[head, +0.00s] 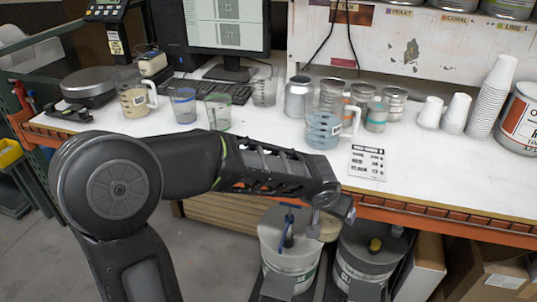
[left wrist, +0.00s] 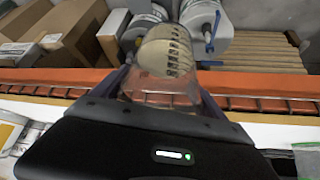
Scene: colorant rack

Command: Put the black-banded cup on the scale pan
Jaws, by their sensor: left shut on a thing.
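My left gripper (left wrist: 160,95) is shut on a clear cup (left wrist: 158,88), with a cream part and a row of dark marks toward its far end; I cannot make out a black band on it. In the head view the left gripper (head: 340,207) is over the table's front edge, and a cream part of the held cup (head: 329,228) shows below it. The scale (head: 88,98) with its round dark pan (head: 88,80) stands at the back left of the table, well away from the gripper. My right gripper is not in view.
A beige-filled jug (head: 134,100), a blue-rimmed cup (head: 183,108), a green-rimmed cup (head: 218,112) and a clear cup (head: 264,92) stand between scale and metal can (head: 298,98). A blue-filled jug (head: 323,130) stands right of them. Buckets (head: 288,250) are below the edge.

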